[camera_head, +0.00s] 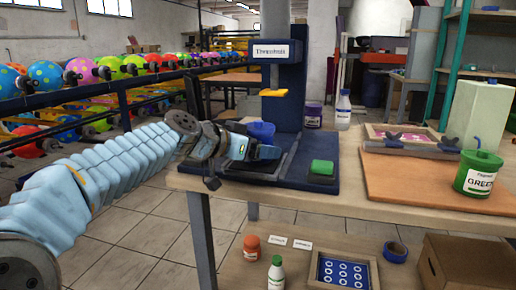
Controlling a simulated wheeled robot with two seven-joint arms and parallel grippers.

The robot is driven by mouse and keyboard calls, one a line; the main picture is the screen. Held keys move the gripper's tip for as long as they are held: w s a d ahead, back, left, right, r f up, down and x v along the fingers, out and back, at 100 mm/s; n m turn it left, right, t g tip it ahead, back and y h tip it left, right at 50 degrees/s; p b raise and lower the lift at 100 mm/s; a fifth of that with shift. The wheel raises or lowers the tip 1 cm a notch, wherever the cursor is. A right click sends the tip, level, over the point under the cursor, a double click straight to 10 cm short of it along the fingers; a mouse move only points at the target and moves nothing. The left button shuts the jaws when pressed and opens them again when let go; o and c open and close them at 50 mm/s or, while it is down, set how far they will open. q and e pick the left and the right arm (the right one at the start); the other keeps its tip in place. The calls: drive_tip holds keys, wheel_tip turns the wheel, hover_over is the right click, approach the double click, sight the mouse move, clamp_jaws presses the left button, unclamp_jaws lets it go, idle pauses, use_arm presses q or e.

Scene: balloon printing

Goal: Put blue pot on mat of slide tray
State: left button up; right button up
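The blue pot (262,130) shows at the base of the printing machine, just above and behind the fingers of my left gripper (262,152). The gripper reaches in from the left, low over the dark slide tray (287,166). The fingers partly cover the pot's lower part, so I cannot tell whether they grip it or whether it touches the tray. The tray's mat is mostly hidden under my gripper. My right gripper is out of view.
A green block (321,168) sits on the machine's dark blue base, right of the tray. The machine's column (284,85) and yellow plate (273,93) stand above. A green pot (478,172) stands on the orange board (405,180) at right.

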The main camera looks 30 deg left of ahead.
use_arm(q)
drive_tip(key=o, duration=1.1)
drive_tip(key=shift+r+p, duration=0.2)
drive_tip(key=shift+p, duration=0.15)
drive_tip(key=v, duration=1.2)
drive_tip(key=shift+s+f+b, duration=0.1)
drive_tip(key=shift+b, duration=0.25)
